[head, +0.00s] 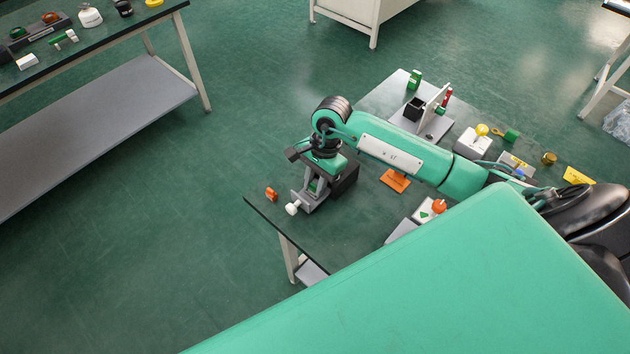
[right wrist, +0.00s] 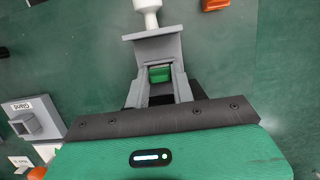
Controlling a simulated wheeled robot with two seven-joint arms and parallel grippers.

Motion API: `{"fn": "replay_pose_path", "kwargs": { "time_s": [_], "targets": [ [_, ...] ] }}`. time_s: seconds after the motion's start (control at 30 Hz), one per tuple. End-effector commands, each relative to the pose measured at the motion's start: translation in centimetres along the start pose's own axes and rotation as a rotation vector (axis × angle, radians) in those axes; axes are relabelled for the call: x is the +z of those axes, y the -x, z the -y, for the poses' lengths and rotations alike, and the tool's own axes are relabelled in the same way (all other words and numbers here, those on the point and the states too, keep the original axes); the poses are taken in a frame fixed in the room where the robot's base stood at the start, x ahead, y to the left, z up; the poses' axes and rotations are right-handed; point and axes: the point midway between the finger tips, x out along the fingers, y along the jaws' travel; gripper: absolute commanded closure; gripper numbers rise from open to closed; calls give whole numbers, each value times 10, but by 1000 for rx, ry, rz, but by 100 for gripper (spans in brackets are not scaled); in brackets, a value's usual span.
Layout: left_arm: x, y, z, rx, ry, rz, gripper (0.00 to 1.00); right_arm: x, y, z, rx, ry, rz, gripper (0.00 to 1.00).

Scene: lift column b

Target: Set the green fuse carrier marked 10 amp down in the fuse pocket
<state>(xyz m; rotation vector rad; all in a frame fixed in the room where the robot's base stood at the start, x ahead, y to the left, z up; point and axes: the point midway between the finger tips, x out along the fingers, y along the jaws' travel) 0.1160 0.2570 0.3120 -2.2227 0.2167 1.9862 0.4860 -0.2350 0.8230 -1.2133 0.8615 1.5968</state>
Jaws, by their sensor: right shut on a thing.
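My right gripper (head: 314,190) is low over the near-left corner of the dark bench. In the right wrist view its fingers (right wrist: 161,84) are shut on a small green piece (right wrist: 160,74), which looks like the green fuse carrier. Its 10 amp mark cannot be read. A grey bracket-like part (right wrist: 150,46) with a white knob (right wrist: 147,12) stands just past the fingertips; the knob shows in the head view too (head: 292,208). I cannot tell whether this grey part is the fuse pocket, or whether the carrier touches it. My left gripper is not in view.
A small orange piece (head: 271,194) lies near the bench corner. An orange stand (head: 396,180), a grey plate with a black box (head: 413,110), a green block (head: 414,79) and a white block with a yellow knob (head: 471,142) are farther right. Another bench (head: 90,50) is at the left.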

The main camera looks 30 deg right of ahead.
Motion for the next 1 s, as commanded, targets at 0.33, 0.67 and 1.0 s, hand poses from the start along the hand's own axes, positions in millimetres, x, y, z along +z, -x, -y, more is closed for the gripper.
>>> {"fn": "replay_pose_path", "kwargs": {
  "time_s": [0.33, 0.67, 1.0],
  "targets": [
    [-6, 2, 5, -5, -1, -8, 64, 0, 0, 0, 0, 0, 0, 54],
    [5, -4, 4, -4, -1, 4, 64, -1, 28, 1, -4, 1, -5, 54],
    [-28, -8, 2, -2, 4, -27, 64, 0, 98, 1, -4, 1, -2, 54]
  ]
}}
